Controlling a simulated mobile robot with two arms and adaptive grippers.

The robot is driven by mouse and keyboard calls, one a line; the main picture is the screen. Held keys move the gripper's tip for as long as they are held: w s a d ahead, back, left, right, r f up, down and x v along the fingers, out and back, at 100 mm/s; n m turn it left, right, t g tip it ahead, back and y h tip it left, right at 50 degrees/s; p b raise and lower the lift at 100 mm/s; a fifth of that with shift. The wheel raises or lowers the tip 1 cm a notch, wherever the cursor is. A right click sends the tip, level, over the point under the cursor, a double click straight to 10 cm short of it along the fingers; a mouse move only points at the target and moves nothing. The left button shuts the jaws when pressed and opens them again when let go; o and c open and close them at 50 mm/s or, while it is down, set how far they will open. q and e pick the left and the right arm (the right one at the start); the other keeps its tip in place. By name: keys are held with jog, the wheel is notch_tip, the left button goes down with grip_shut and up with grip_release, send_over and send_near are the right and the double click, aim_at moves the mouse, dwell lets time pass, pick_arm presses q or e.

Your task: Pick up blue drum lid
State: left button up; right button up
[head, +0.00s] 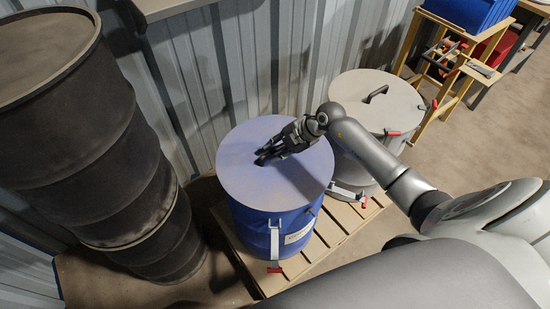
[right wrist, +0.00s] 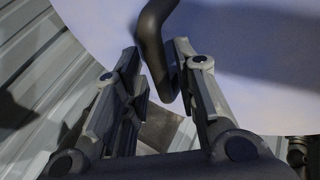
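The blue drum lid (head: 240,180) lies flat on top of the blue drum (head: 254,232), which stands on a wooden pallet. My right gripper (head: 263,157) is over the middle of the lid, fingers pointing left. In the right wrist view the lid (right wrist: 270,95) fills the upper and right part. Its dark bent handle (right wrist: 153,38) comes between the two fingers of my right gripper (right wrist: 157,62). The fingers are apart, with a clear gap on the left of the handle and the right finger close to it; contact cannot be told. My left gripper is not in view.
A grey drum (head: 375,100) with a handled lid stands behind my right arm. Tall black drums (head: 90,130) are stacked at left. The wooden pallet (head: 325,238) lies beneath the blue drum. A corrugated wall (head: 225,65) is close behind. A blue bin (head: 470,12) sits at upper right.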

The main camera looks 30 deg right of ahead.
grip_shut()
dwell(0.4)
jog(key=shift+r, duration=0.15)
